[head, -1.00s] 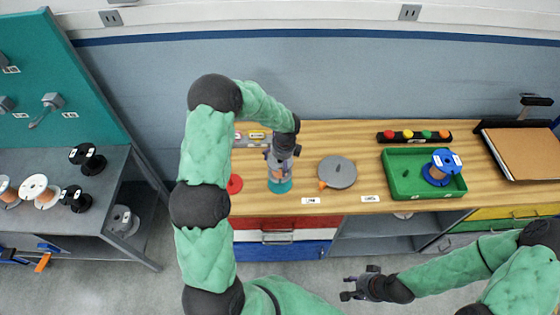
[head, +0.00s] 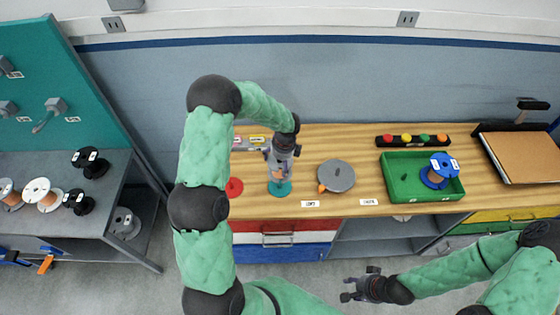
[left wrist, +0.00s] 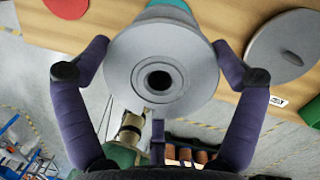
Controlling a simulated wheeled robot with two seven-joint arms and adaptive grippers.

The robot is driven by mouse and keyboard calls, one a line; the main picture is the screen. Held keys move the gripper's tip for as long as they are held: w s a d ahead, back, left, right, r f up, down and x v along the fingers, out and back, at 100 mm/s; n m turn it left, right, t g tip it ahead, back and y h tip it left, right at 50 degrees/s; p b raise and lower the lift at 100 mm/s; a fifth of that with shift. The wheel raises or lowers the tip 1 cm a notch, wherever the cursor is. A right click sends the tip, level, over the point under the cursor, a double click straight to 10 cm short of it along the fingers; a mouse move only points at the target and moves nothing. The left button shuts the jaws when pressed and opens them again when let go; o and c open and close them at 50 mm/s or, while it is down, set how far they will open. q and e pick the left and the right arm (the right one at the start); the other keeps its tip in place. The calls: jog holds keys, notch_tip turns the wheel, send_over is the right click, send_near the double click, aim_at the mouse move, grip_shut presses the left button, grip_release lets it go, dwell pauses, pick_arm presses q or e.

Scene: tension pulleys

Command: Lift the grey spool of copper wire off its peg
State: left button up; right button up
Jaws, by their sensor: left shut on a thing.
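The grey spool of copper wire (head: 278,173) is between the fingers of my left gripper (head: 280,162), above the teal base (head: 280,189) on the wooden bench. My left gripper is shut on it. In the left wrist view the spool's round grey flange (left wrist: 120,72) faces the camera between the two fingers (left wrist: 160,66). Its centre hole looks dark and no peg tip shows in it. Teal shows behind the spool. I cannot tell whether the spool is still around its peg. My right gripper (head: 352,288) is open and empty, low in front of the bench.
A red disc (head: 234,187) lies left of the teal base and a grey round disc (head: 336,176) right of it. A green tray (head: 398,188) holds a blue-flanged spool (head: 440,170). A strip of coloured buttons (head: 412,141) is behind. More spools stand on the left table.

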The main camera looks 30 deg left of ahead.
pick_arm(q)
jog(key=shift+w+r, duration=0.1)
jog(key=shift+r, duration=0.1)
dwell(0.4)
jog(key=shift+r+p, duration=1.45)
jog(key=shift+r, duration=0.25)
jog(key=shift+r, duration=0.1)
jog(key=shift+r, duration=0.15)
jog(key=shift+r+p, duration=0.1)
jog(key=shift+p, duration=0.25)
jog(key=shift+r+p, duration=1.45)
jog(key=shift+r, duration=0.5)
jog(key=shift+f, duration=0.15)
